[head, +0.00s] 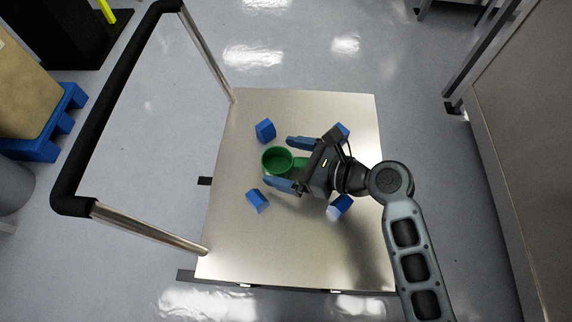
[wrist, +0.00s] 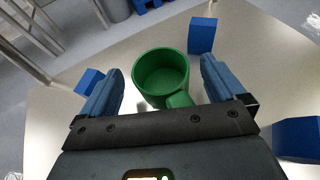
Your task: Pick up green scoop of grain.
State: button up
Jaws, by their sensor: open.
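The green scoop (head: 277,160) is on the flat metal bed of a cart (head: 238,262). It looks like a round cup with a short handle pointing right, towards my gripper. Its inside looks plain green; I cannot make out any grain. My gripper (head: 283,163) is open, with one blue finger on each side of the scoop's handle end. In the wrist view, the scoop (wrist: 162,76) lies ahead and between the fingers (wrist: 160,82), with a visible gap on both sides. The handle's near end is partly hidden by the gripper body.
Several blue blocks stand around the scoop, including one behind it (head: 265,130), one in front (head: 257,200) and one by my wrist (head: 340,206). The cart's black push handle (head: 110,110) rises at left. The front of the bed is clear.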

jog(key=shift+w+a+f, duration=0.25)
jog(key=shift+a, duration=0.35)
jog(key=shift+c, duration=0.3)
jog(key=c, duration=1.2)
jog(key=shift+o, duration=0.2)
